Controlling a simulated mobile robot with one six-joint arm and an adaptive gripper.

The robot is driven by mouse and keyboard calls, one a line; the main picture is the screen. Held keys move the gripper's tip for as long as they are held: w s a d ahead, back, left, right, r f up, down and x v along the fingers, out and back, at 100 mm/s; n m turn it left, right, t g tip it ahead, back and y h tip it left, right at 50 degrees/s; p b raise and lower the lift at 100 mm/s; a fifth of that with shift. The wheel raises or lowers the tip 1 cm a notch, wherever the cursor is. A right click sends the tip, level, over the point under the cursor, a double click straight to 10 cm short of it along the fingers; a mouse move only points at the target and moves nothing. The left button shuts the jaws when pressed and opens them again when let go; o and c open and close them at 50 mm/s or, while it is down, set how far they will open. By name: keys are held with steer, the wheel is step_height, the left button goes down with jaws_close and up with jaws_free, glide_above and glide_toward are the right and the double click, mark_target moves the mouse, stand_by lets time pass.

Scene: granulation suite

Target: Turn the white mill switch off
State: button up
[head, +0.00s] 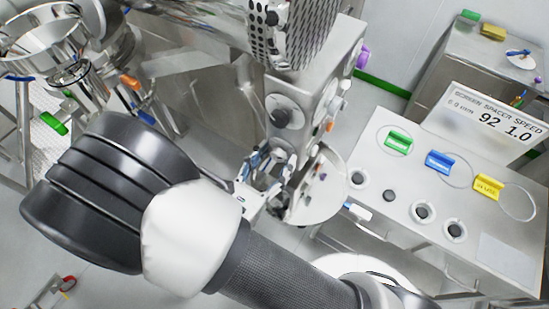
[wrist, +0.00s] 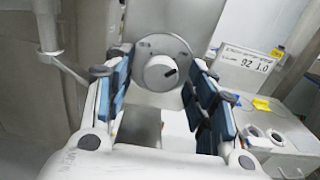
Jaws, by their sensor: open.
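The white mill switch (wrist: 158,73) is a round white knob on a grey disc, seen in the wrist view between my fingers. A short black mark on it points to the right and slightly up. In the head view a round knob on a plate (head: 282,116) on the steel machine column looks like the same switch. My gripper (head: 268,168) is open and empty, just below that knob in the head view. In the wrist view its blue-padded fingers stand wide apart on either side of the knob, with no contact visible.
A steel machine column (head: 316,98) rises beside my gripper, with a pale round plate (head: 318,190) close at its right. A steel table (head: 395,185) at right holds green, blue and yellow tags and a sign (head: 490,118). Funnel-like steel equipment (head: 40,40) stands at upper left.

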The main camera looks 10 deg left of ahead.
steer(key=shift+w, duration=0.15)
steer(key=c, duration=1.1)
